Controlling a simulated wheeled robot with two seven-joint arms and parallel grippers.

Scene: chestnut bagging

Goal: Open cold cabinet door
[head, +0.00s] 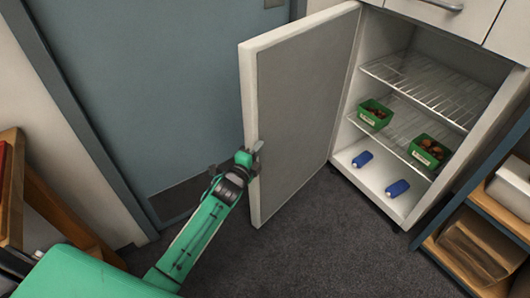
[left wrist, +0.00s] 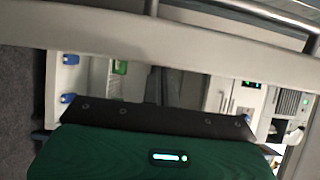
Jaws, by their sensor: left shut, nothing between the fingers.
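The cold cabinet door (head: 300,110) stands wide open, swung out to the left, its grey inner panel facing the cabinet (head: 365,178). My left gripper (head: 254,160) is at the door's free edge, about two thirds of the way down. It is shut with nothing between its fingers. Whether it touches the edge is hard to tell. In the left wrist view a pale bar, likely the door's edge (left wrist: 190,38), crosses close in front of the gripper. My right gripper is not in view.
Inside the cabinet, two green trays (head: 375,113) (head: 430,152) of brown chestnuts sit on a wire shelf, with two blue items (head: 362,159) (head: 397,188) on the floor below. A blue-grey door (head: 170,90) is behind on the left. A wooden shelf unit (head: 470,250) stands right.

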